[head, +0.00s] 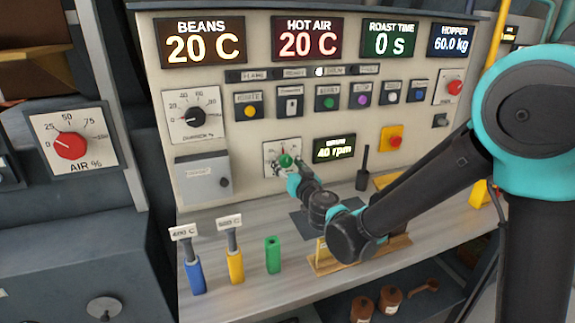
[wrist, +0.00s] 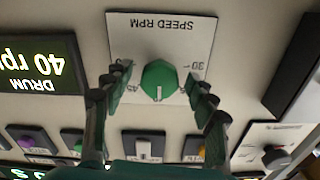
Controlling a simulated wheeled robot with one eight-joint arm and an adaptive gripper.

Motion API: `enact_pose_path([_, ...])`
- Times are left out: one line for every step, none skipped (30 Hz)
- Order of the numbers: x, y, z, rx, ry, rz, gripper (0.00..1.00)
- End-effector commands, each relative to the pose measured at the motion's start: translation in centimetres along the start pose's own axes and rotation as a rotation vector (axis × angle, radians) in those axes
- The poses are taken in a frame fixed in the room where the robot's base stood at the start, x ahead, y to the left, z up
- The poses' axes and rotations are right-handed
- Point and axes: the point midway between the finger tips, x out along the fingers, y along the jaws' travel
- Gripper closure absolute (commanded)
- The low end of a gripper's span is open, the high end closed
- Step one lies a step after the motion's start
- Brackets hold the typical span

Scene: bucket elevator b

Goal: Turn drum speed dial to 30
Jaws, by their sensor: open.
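The green drum speed dial (head: 286,160) sits on a white plate on the panel. It also shows in the wrist view (wrist: 158,76), upside down, on a plate lettered "SPEED RPM". Its white pointer line points down in that view, between a "45" mark and a "30" mark. The drum display (head: 334,149) reads 40 rpm; it shows in the wrist view (wrist: 40,66) too. My gripper (wrist: 159,78) is open, with one finger on each side of the dial. I cannot tell whether either finger touches it. In the head view my gripper (head: 296,180) is just in front of the dial.
A grey box (head: 203,180) is left of the dial plate, and an orange plate with a red button (head: 393,140) is to the right. Blue (head: 194,275), yellow (head: 235,263) and green (head: 272,254) holders stand on the counter below. A row of buttons lies above the dial.

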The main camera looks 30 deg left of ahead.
Motion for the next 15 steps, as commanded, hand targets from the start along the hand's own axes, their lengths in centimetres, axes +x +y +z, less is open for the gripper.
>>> enact_pose_path([0.04,0.00,0.00,0.000,0.000,0.000,0.43])
enact_pose_path([0.04,0.00,0.00,0.000,0.000,0.000,0.43])
enact_pose_path([0.03,0.00,0.00,0.000,0.000,0.000,0.43])
enact_pose_path([0.03,0.00,0.00,0.000,0.000,0.000,0.43])
enact_pose_path([0.02,0.00,0.00,0.000,0.000,0.000,0.43])
enact_pose_path([0.02,0.00,0.00,0.000,0.000,0.000,0.44])
enact_pose_path([0.02,0.00,0.00,0.000,0.000,0.000,0.48])
enact_pose_path([0.02,0.00,0.00,0.000,0.000,0.000,0.51])
enact_pose_path([0.02,-0.01,0.00,0.000,0.000,0.000,0.56])
enact_pose_path([0.02,-0.01,0.00,0.000,0.000,0.000,0.60])
enact_pose_path([0.01,-0.01,0.00,0.000,0.000,0.000,0.64])
enact_pose_path([0.01,-0.01,0.00,0.000,0.000,0.000,0.69])
enact_pose_path([0.01,-0.01,0.00,0.000,0.000,0.000,0.72])
enact_pose_path([0.01,-0.01,0.00,0.000,0.000,0.000,0.76])
enact_pose_path([0.01,-0.01,0.00,0.000,0.000,0.000,0.81])
